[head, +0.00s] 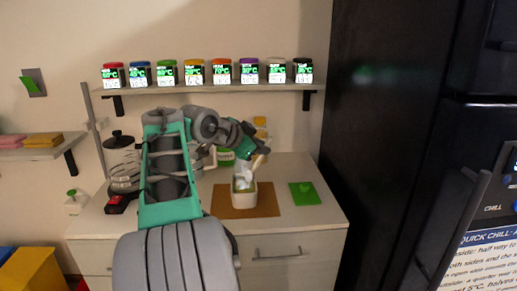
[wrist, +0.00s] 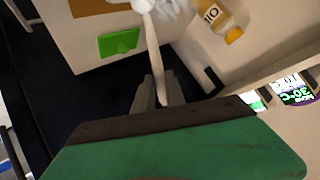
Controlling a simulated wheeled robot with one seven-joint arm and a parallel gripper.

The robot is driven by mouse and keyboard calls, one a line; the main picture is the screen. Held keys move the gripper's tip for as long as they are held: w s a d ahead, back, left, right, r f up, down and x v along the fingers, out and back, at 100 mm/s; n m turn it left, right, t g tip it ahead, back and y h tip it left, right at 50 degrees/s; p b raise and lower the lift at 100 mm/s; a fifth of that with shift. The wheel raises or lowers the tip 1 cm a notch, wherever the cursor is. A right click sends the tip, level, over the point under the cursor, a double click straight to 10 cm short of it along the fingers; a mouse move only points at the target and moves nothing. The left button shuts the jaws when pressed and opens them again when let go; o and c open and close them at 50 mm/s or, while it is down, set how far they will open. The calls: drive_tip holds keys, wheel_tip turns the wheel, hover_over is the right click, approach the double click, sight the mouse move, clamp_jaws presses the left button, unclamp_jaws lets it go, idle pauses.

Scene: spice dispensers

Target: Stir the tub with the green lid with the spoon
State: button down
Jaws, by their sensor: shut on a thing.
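The tub (head: 244,203) is pale and open, and stands on a brown mat (head: 217,203) on the counter. Its green lid (head: 304,192) lies flat on the counter to the right; the lid also shows in the wrist view (wrist: 119,43). My gripper (head: 254,153) is above the tub, shut on the pale spoon (wrist: 152,40). In the wrist view the spoon's handle sits between the fingers (wrist: 159,90) and its far end reaches the top edge. Whitish shapes show at the tub's mouth. Whether the spoon's end touches the contents is unclear.
A shelf (head: 220,88) with several spice jars with coloured lids runs above the counter. A bottle with a yellow label (head: 260,131) stands behind my gripper; it shows in the wrist view too (wrist: 211,14). A dark fridge (head: 395,130) bounds the right. Counter around the green lid is clear.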

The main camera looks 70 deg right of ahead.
wheel_tip(320, 180, up, 5)
drive_tip(key=p, duration=0.4)
drive_tip(key=shift+w, duration=0.1)
idle(0.3)
